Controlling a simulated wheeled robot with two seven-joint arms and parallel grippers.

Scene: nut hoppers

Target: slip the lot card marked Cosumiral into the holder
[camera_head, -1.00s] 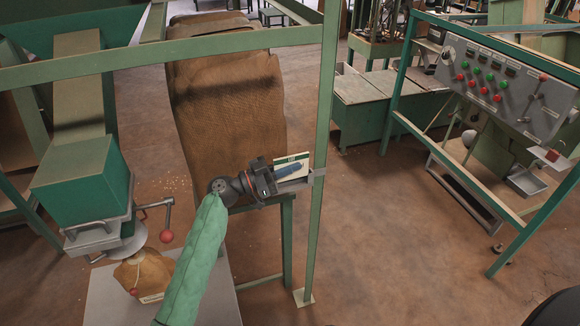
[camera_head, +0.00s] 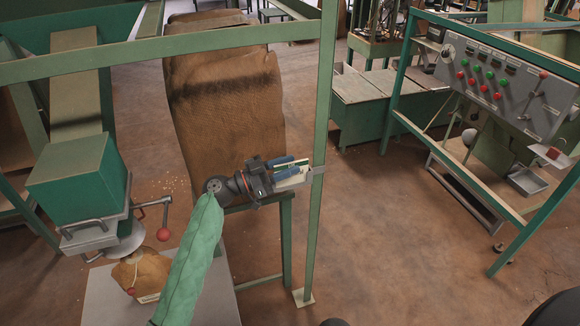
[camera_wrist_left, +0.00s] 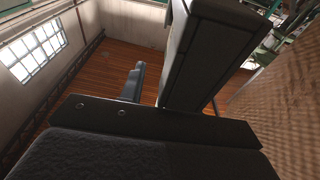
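My left gripper (camera_head: 284,167) reaches in from the left at the green post. Its two blue fingers stand apart, one above the other in the head view. A pale card (camera_head: 299,175) shows as a narrow strip by the fingers, at the grey holder (camera_head: 318,171) on the post. The gripper partly hides the card. Its marking cannot be read, and how deep it sits in the holder cannot be told. In the left wrist view the fingers (camera_wrist_left: 165,75) also stand apart, and no card shows between them. My right gripper is not in view.
The green post (camera_head: 316,130) and crossbar (camera_head: 200,44) frame the holder. A large brown sack (camera_head: 225,100) stands behind. A green hopper (camera_head: 80,175) with a red-knobbed lever (camera_head: 164,234) and a small sack (camera_head: 145,272) are at left. Open floor lies right of the post.

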